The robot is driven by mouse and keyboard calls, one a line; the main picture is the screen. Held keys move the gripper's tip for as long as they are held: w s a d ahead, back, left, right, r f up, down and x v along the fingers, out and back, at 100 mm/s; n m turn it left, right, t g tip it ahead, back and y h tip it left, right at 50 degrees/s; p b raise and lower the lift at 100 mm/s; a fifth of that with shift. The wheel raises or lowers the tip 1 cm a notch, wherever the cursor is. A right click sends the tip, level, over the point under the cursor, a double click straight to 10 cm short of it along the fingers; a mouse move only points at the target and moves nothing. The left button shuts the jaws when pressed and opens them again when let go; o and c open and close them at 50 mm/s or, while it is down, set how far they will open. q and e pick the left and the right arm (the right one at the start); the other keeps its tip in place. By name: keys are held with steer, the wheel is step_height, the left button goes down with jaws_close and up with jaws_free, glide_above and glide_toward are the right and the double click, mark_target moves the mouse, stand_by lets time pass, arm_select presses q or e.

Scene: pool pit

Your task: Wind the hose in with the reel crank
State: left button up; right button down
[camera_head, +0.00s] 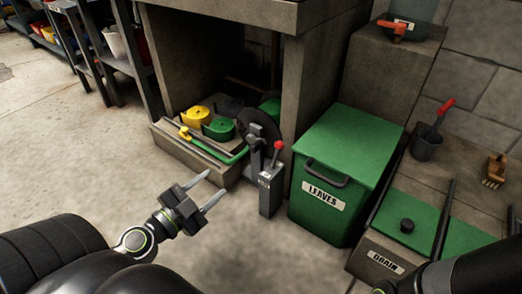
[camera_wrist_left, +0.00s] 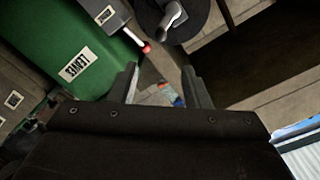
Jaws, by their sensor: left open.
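The hose reel (camera_head: 257,124) is a dark disc on a grey stand (camera_head: 269,192), left of the green bin. Its crank has a red knob (camera_head: 278,145) at the top; the knob also shows in the left wrist view (camera_wrist_left: 146,48). A green hose (camera_head: 232,157) lies low beside the reel, with a yellow end piece (camera_head: 185,133) at its left. My left gripper (camera_head: 216,183) is open and empty, left of the stand and apart from the crank. In the left wrist view its fingers (camera_wrist_left: 160,80) are spread, with the knob beyond them. My right gripper is out of view.
A green LEAVES bin (camera_head: 338,165) stands close right of the reel. A DRAIN box (camera_head: 382,258) is farther right. Yellow (camera_head: 196,116) and green (camera_head: 218,129) rounded items sit under the concrete counter (camera_head: 230,12). The floor at left is clear.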

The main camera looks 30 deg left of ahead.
arm_select(q)
steer(key=p, duration=0.6)
glide_toward(251, 151)
steer(key=w, duration=0.4)
steer(key=w+d+p, duration=0.1)
steer(key=w, duration=0.3)
steer(key=w+p, duration=0.1)
steer(key=w, duration=0.2)
steer(key=shift+w+d+r, duration=0.15)
steer(key=shift+w, duration=0.2)
steer(key=c, duration=0.9)
